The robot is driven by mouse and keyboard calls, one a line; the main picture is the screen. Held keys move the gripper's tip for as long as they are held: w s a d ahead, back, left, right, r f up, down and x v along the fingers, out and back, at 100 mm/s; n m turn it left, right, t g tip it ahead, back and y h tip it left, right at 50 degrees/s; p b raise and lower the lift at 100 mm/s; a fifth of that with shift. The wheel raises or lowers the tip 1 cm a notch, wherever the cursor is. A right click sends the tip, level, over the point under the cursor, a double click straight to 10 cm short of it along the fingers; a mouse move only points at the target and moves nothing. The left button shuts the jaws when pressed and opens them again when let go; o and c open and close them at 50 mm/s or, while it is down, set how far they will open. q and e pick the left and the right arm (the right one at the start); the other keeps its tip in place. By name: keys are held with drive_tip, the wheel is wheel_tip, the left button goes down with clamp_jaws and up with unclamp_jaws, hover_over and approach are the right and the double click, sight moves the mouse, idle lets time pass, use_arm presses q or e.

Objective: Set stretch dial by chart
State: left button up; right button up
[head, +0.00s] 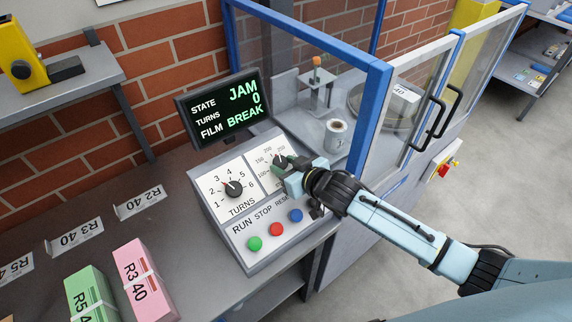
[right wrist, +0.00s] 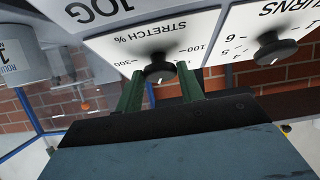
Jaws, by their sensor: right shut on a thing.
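The stretch dial (right wrist: 159,64) is a black knob with a white pointer mark, under the label STRETCH % in the right wrist view. My right gripper (right wrist: 159,78) has its two green fingers on either side of the knob, shut on it. In the head view my right gripper (head: 286,165) covers much of the dial's panel, so its setting cannot be read there. The turns dial (head: 233,188) stands to its left, its pointer toward the upper left. The screen (head: 225,107) reads STATE JAM, TURNS 0, FILM BREAK. I cannot make out a chart. My left gripper is not in view.
Green (head: 254,243), red (head: 277,229) and blue (head: 295,215) buttons sit below the dials. A blue-framed clear guard (head: 380,100) stands behind my right arm. Pink (head: 143,280) and green (head: 92,297) bundles lie on the table at left.

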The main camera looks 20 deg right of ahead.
drive_tip(key=shift+w+d+r+n+g+y+p, duration=0.1)
drive_tip(key=shift+r+n+g+y+p, duration=0.1)
drive_tip(key=shift+n+y+p, duration=0.25)
drive_tip(key=shift+w+d+r+n+g+y+p, duration=0.15)
drive_tip(key=shift+n+g+p, duration=0.1)
drive_tip(key=shift+n, duration=0.4)
drive_tip(key=shift+s+f+n+g+y+p, duration=0.1)
drive_tip(key=shift+f+n+g+y+p, duration=0.2)
drive_tip(key=shift+n, duration=0.35)
drive_tip(key=shift+r+n+g+y, duration=0.1)
drive_tip(key=shift+n+y, duration=0.3)
drive_tip(key=shift+n, duration=0.25)
drive_tip(key=o, duration=1)
drive_tip(key=shift+f, duration=0.1)
wheel_tip(320, 180, up, 10)
drive_tip(key=shift+r+p, duration=0.1)
drive_tip(key=shift+p, duration=0.2)
drive_tip(key=shift+c, duration=0.2)
